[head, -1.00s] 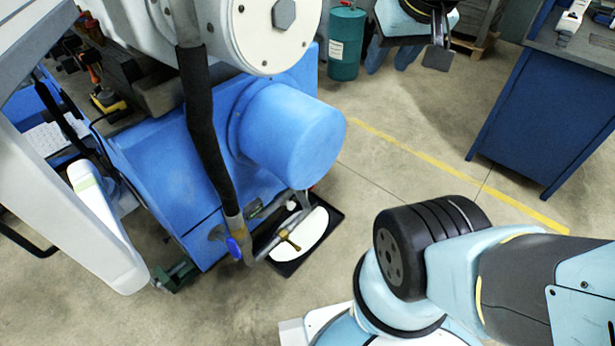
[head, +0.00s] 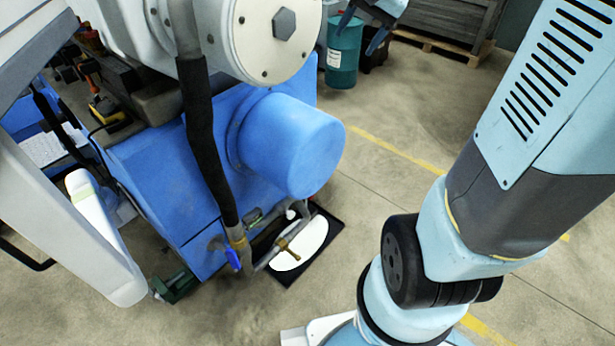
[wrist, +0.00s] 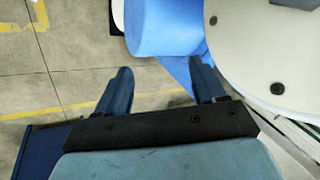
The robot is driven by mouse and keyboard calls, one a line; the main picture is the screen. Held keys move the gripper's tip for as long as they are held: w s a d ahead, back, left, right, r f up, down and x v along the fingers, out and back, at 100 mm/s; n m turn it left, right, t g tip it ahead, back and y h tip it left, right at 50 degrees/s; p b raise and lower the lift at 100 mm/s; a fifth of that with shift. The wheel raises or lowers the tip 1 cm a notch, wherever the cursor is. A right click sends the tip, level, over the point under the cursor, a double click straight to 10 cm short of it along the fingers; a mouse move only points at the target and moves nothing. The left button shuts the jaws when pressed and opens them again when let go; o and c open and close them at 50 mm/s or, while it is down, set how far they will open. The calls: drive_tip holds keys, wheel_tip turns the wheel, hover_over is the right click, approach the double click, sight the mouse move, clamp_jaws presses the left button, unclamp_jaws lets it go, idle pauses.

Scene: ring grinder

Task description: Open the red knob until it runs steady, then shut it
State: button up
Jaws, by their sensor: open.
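I cannot make out a red knob in either view. The grinder has a blue body (head: 160,165) with a blue rounded cylinder (head: 290,145) and a large white round cover (head: 265,38) with a hex bolt. A black hose (head: 205,140) hangs down to a brass fitting with a blue lever (head: 232,257). My gripper (head: 358,36) is at the top edge of the head view, right of the white cover. In the wrist view my gripper (wrist: 162,82) is open and empty, its fingers spread, with the blue cylinder (wrist: 165,25) and the white cover (wrist: 275,50) beyond them.
A black tray (head: 325,240) with white contents sits on the floor below the cylinder. A teal drum (head: 342,55) and a crate on a pallet (head: 455,20) stand at the back. Open floor with yellow lines lies right of the grinder.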

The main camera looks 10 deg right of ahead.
drive_tip(key=w+d+f+m+y, duration=0.2)
drive_tip(key=w+d+f+m, duration=0.2)
drive_tip(key=w+f, duration=0.7)
drive_tip(key=w+d+f+m+y, duration=0.2)
drive_tip(key=w+d+f+m, duration=0.15)
drive_tip(key=w+f, duration=0.8)
drive_tip(key=w+d+f+m+y, duration=0.1)
drive_tip(key=w+f+m+y, duration=0.2)
drive_tip(key=f, duration=0.9)
drive_tip(key=w+f+m, duration=0.4)
drive_tip(key=f+m, duration=0.1)
drive_tip(key=f, duration=0.7)
drive_tip(key=m+t, duration=0.6)
drive_tip(key=m, duration=0.5)
approach(313, 197)
drive_tip(key=x, duration=1)
drive_tip(key=shift+w+a, duration=0.1)
drive_tip(key=shift+w, duration=0.1)
